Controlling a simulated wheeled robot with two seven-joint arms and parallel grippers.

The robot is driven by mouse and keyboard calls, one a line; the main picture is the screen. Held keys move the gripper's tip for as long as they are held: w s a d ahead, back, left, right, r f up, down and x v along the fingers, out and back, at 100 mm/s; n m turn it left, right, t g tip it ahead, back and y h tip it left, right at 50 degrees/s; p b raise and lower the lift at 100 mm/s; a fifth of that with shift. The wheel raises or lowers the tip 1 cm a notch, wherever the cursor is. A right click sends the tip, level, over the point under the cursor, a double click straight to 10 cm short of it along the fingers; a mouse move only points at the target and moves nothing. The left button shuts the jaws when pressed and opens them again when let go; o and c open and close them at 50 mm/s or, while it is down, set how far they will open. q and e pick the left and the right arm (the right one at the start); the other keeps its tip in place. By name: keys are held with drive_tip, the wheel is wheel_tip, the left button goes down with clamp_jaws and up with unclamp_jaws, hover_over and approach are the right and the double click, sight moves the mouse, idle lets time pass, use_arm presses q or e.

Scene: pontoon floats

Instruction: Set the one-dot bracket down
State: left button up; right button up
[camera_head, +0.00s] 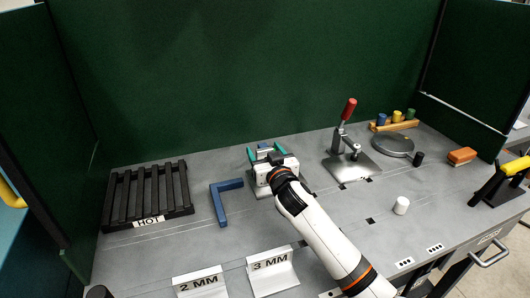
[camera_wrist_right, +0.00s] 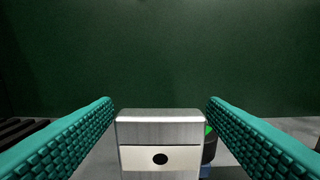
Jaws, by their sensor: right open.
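The one-dot bracket (camera_wrist_right: 160,131) is a bright metal piece with a pale label bearing one black dot. In the right wrist view it stands between the teal ridged fingers of my right gripper (camera_wrist_right: 160,115), with a narrow gap seen on each side. In the head view my right gripper (camera_head: 265,154) is open over the back middle of the bench, and its body hides most of what is between the fingers. I cannot tell exactly what the bracket's base rests on. My left gripper is not in view.
A black slatted rack marked HOT (camera_head: 148,195) and a blue angle piece (camera_head: 225,203) lie left. A red-handled toggle clamp (camera_head: 349,145) stands right. Signs 2 MM (camera_head: 200,282) and 3 MM (camera_head: 272,272) are in front.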

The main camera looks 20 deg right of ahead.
drive_tip(key=shift+s+r, duration=0.1)
drive_tip(key=s, duration=1.2)
drive_tip(key=shift+d+b, duration=0.2)
drive_tip(key=shift+b, duration=0.1)
drive_tip(key=shift+w+r, duration=0.1)
drive_tip(key=shift+r, duration=0.05)
